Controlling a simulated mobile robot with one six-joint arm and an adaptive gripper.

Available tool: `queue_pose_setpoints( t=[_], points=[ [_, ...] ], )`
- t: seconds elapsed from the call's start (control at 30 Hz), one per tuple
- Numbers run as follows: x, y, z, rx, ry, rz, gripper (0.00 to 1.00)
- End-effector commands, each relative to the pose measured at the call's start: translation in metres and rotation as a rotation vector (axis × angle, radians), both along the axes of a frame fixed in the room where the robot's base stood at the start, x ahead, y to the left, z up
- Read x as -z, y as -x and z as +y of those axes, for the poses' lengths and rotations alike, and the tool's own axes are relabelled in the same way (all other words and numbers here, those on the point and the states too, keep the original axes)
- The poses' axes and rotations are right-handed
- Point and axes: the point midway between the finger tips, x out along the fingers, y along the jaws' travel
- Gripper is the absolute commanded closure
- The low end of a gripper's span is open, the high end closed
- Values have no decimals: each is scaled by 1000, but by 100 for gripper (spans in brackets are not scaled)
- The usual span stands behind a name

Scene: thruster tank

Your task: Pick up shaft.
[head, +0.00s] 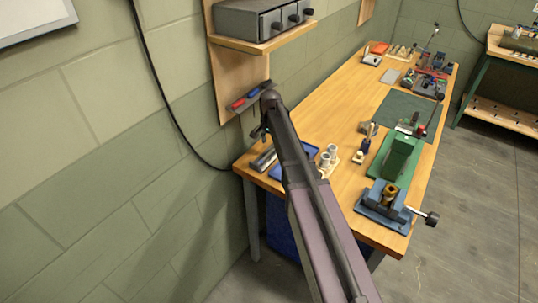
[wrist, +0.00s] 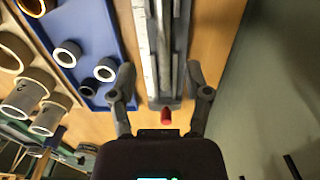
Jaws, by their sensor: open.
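A long grey holder (wrist: 178,92) lies on the wooden bench in the wrist view, with a pale strip along its left side. A slim grey bar that looks like the shaft (wrist: 163,45) runs lengthwise in it; I cannot tell its edges clearly from the holder. My gripper (wrist: 160,75) is open, its two fingers apart on either side of the holder's near end, with nothing gripped. A small red tip (wrist: 166,117) shows between the fingers, beyond the holder's end. In the head view the holder (head: 264,160) is at the bench's near-left end, partly hidden by my arm.
A blue tray (wrist: 110,45) with several rings lies left of the holder. Pale cylinders (wrist: 22,100) stand farther left. The wall (wrist: 270,90) is close on the right. A tool rack with red and blue handles (head: 248,96) hangs on the wall near my arm.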

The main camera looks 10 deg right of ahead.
Motion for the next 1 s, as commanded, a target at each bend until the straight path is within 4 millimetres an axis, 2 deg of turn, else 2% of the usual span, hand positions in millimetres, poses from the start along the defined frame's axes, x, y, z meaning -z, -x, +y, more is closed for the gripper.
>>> queue_pose_setpoints(
  t=[0.7,1.0],
  points=[
    [47,-2,3,0,0,0,37],
    [52,-2,3,0,0,0,37]
  ],
)
